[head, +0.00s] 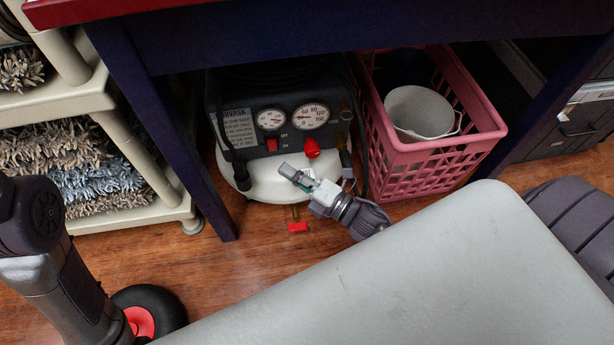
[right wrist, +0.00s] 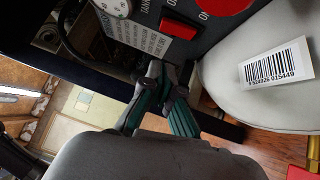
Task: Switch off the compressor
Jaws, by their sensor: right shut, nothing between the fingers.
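The compressor (head: 222,165) stands on the floor under the table, with a black front panel, two round gauges and a white tank. Its red rocker switch (head: 272,145) sits below the left gauge. The switch also shows large in the right wrist view (right wrist: 180,31), beside ON and OFF lettering; I cannot tell which way it is tipped. My right gripper (head: 287,171) is shut and empty, in front of the tank, just below and right of the switch. In the right wrist view its teal-padded fingers (right wrist: 164,72) appear below the switch, apart from it. My left gripper is out of view.
A red knob (head: 312,149) is right of the switch. A table leg (head: 182,140) stands left of the compressor. A pink crate (head: 440,160) holding a white bucket (head: 421,111) stands close on the right. A beige shelf (head: 95,112) with shaggy textiles is at left.

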